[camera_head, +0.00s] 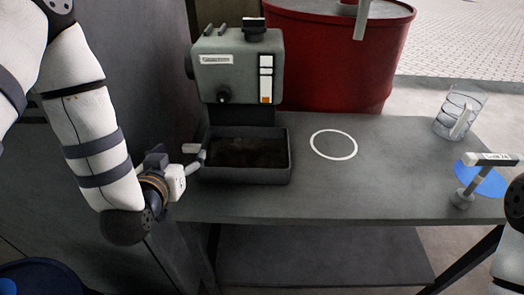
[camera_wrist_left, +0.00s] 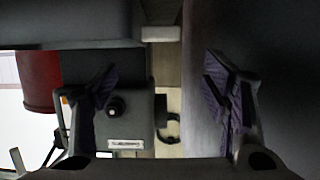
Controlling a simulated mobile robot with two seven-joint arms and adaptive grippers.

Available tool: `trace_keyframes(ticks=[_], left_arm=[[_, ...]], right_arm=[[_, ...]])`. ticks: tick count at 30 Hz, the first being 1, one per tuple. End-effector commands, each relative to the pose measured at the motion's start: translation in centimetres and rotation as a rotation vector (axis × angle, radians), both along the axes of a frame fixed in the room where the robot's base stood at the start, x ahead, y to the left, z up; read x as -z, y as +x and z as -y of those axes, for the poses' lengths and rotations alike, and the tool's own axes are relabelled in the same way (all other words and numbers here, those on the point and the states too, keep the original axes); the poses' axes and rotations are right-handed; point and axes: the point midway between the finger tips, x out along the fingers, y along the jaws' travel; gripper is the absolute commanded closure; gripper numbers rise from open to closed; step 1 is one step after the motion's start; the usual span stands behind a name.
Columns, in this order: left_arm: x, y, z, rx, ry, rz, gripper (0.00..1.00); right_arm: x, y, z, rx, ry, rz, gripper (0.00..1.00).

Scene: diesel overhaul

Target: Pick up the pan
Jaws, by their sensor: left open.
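The pan (camera_head: 245,175) is a dark rectangular tray with a brownish dark inside. It sits on the grey table under the grey machine (camera_head: 238,65). A pale handle (camera_head: 191,148) sticks out at its left side. In the left wrist view the pan's dark side (camera_wrist_left: 65,22) fills the upper left, and the pale handle (camera_wrist_left: 160,33) lies ahead between the finger lines. My left gripper (camera_head: 184,165) is open and empty, just left of the pan by the handle. In the wrist view its two dark fingers (camera_wrist_left: 162,90) stand wide apart. My right gripper is not visible.
A red drum (camera_head: 335,60) stands behind the table. A white ring (camera_head: 334,144) marks clear tabletop right of the pan. A clear jug (camera_head: 457,115) and a grey-handled tool over a blue disc (camera_head: 484,180) stand at the right. A dark panel (camera_head: 130,90) borders the left.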

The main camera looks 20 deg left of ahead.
Motion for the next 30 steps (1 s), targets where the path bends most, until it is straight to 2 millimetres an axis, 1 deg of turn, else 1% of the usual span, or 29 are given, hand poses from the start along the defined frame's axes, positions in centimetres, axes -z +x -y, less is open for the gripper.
trace_keyframes(ticks=[1, 3, 8, 15, 18, 23, 24, 26, 27, 29, 30], left_arm=[[1.1, 1.0, -0.3, -0.001, 0.001, -0.008, 0.32], [1.7, 2.4, -0.6, 0.0, 0.0, -0.009, 0.32], [2.4, 4.4, -1.0, 0.001, -0.001, -0.01, 0.32], [4.1, 8.3, -1.8, 0.001, 0.0, -0.012, 0.32], [4.2, 9.0, -1.9, 0.002, -0.001, -0.012, 0.32], [4.0, 9.0, -1.9, 0.002, -0.002, -0.01, 0.32], [4.0, 9.0, -1.9, 0.002, -0.002, -0.01, 0.36], [4.0, 9.0, -1.9, 0.002, -0.002, -0.01, 0.5], [4.0, 9.0, -1.9, 0.002, -0.002, -0.01, 0.59], [4.0, 9.0, -1.9, 0.002, -0.002, -0.01, 0.72], [4.0, 9.0, -1.9, 0.002, -0.002, -0.01, 0.82]], right_arm=[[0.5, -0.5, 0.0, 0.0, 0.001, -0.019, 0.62], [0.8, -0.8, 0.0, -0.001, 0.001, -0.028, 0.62], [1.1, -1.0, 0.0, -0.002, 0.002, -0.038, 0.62], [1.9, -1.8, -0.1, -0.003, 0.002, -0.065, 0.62], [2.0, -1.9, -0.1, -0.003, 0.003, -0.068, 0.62], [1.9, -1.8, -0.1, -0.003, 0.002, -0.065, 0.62], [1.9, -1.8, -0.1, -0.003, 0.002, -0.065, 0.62], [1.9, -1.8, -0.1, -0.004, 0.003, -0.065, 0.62], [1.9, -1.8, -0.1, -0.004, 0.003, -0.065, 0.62], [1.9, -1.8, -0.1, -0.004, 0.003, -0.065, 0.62], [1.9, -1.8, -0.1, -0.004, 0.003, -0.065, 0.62]])
